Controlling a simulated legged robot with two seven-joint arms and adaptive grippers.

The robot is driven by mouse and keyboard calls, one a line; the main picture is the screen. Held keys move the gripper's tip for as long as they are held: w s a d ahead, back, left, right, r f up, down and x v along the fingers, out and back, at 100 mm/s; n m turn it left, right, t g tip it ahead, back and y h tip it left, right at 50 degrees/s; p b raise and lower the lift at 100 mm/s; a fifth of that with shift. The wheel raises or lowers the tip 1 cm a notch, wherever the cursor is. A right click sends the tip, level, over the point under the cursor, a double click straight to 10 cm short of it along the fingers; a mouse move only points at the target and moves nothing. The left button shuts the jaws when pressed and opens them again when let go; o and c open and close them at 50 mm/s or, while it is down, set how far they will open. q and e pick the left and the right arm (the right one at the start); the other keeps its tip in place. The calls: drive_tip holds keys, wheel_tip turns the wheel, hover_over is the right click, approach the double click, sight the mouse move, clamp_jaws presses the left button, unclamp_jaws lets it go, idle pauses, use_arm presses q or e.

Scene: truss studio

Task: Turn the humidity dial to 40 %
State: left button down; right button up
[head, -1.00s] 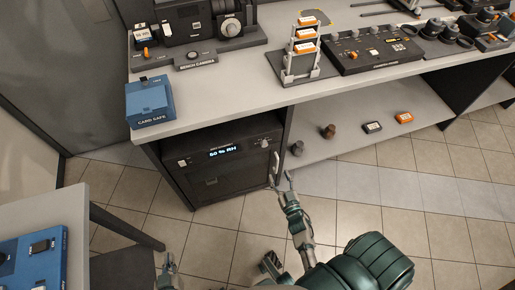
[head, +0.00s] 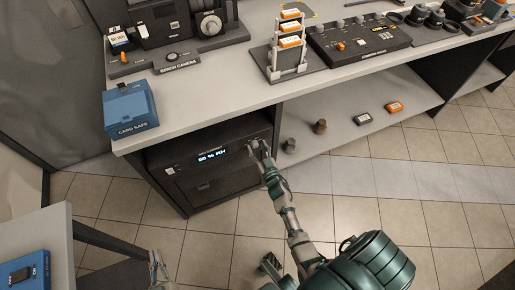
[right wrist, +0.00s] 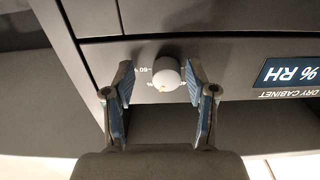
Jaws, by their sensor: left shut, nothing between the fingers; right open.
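The black dry cabinet (head: 212,190) stands under the workbench. Its lit display (head: 212,156) seems to read 60 % RH; part of it also shows upside down in the right wrist view (right wrist: 290,73). The humidity dial (right wrist: 166,74) is a pale round knob with small white markings around it. My right gripper (head: 262,148) is open at the cabinet's upper right front. In the right wrist view its fingers (right wrist: 158,68) stand either side of the dial, with gaps visible. The gripper covers the dial in the head view. My left gripper (head: 157,266) is shut and empty, low at the left.
On the bench are a blue card safe box (head: 130,106), a bench camera (head: 190,30), a rack of orange-and-white cards (head: 290,42) and a control panel (head: 360,42). Several small items lie on the lower shelf (head: 345,135). A side table (head: 45,225) stands at left.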

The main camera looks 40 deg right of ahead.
drive_tip(key=shift+a+r, duration=0.1)
drive_tip(key=shift+a, duration=0.1)
drive_tip(key=shift+a+r, duration=0.1)
drive_tip(key=shift+a, duration=0.3)
clamp_jaws()
drive_tip(key=shift+d, duration=0.3)
use_arm(q)
drive_tip(key=shift+a, duration=0.3)
drive_tip(key=shift+a+f, duration=0.1)
drive_tip(key=shift+a, duration=0.05)
use_arm(e)
drive_tip(key=shift+a, duration=0.15)
drive_tip(key=shift+n, duration=0.3)
